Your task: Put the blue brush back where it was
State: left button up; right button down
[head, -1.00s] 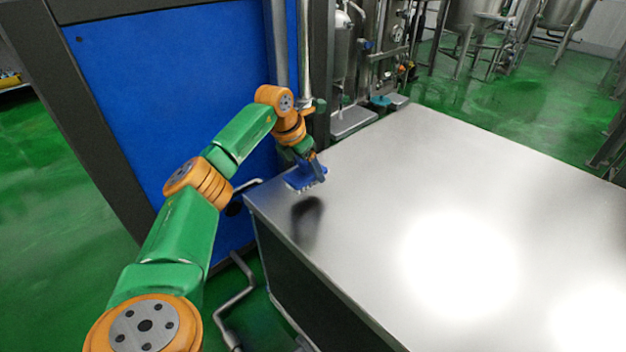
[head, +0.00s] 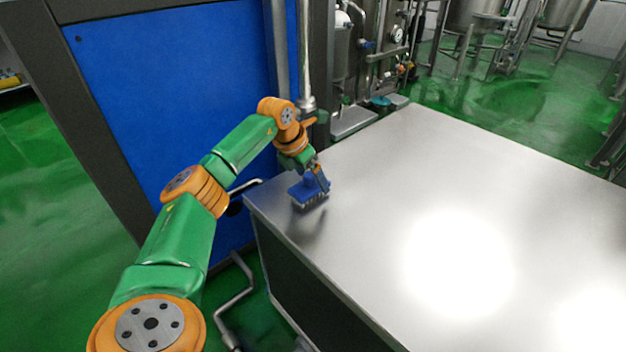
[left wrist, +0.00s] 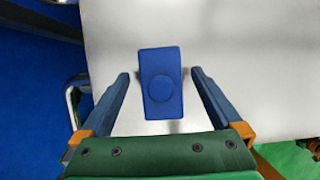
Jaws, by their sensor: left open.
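The blue brush (head: 308,194) is on the near-left corner area of the steel table (head: 400,150), with its bristles downward. In the left wrist view the brush (left wrist: 160,100) is a blue block with a round part on top, lying between my two fingers. My left gripper (head: 319,178) is directly over the brush. In the left wrist view my left gripper (left wrist: 160,76) is open, with a gap between each finger and the brush. My right gripper is not in view.
The rest of the tabletop is bare, with bright glare at the lower right. A blue panel (head: 180,90) and vertical pipes (head: 305,60) stand beyond the table's left side. A bent metal handle (left wrist: 75,95) is close to the table's left edge.

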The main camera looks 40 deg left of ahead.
aim_at(299, 191)
pick_arm(q)
jog(key=p+v, duration=0.1)
jog(key=v, duration=0.9)
